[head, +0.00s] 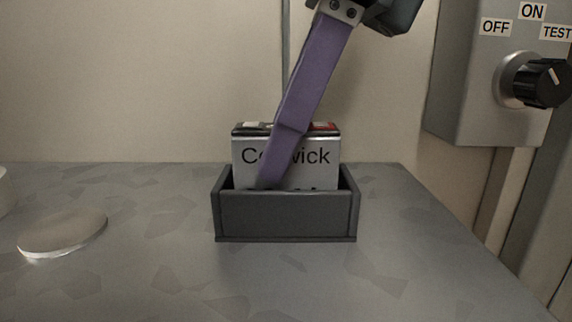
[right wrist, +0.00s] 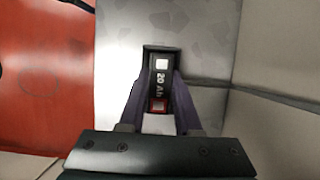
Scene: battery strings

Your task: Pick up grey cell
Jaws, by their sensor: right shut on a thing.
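The grey cell (head: 314,172) is a light grey box with dark lettering on its front, partly covered by a finger. It stands upright with its lower part inside a dark open-topped tray (head: 285,216). My right gripper (head: 268,180) reaches down from above and is shut on the cell, one purple finger across its front face. The cell's bottom is hidden by the tray wall. My left gripper is not in view.
A grey control box with a black knob (head: 541,83) and OFF, ON and TEST labels is on the right. A flat round disc (head: 63,232) lies on the grey tabletop (head: 160,280) at left. An orange-red surface (right wrist: 45,75) shows at left in the wrist view.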

